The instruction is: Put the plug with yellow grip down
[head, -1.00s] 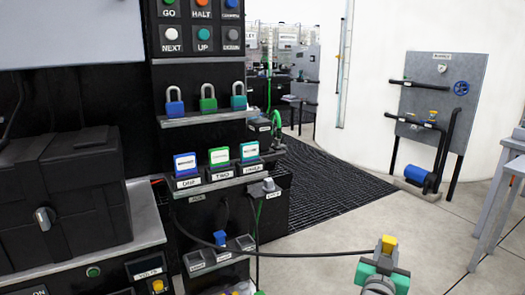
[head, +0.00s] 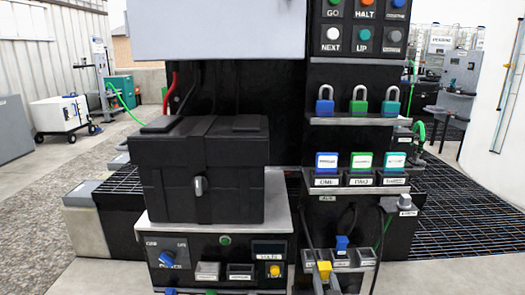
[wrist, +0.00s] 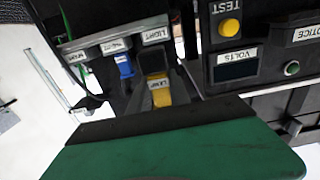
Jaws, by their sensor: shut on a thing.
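The plug with yellow grip (head: 324,270) is low in the head view, in front of the left part of a row of small labelled sockets (head: 367,254). In the wrist view the yellow plug (wrist: 160,94) is below the socket labelled LIGHT (wrist: 154,36). My gripper (wrist: 161,99) is shut on it; its large green part fills the bottom of the wrist view. A blue plug (head: 341,243) stands in the middle socket and also shows in the wrist view (wrist: 124,65). I cannot tell whether the yellow plug touches a socket.
A panel with a yellow TEST button (head: 276,270) is just left of the sockets. Above are a shelf of blocks (head: 362,160) and a shelf of padlocks (head: 360,106). A dark box (head: 199,170) stands left. A black cable (head: 308,225) hangs near the sockets.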

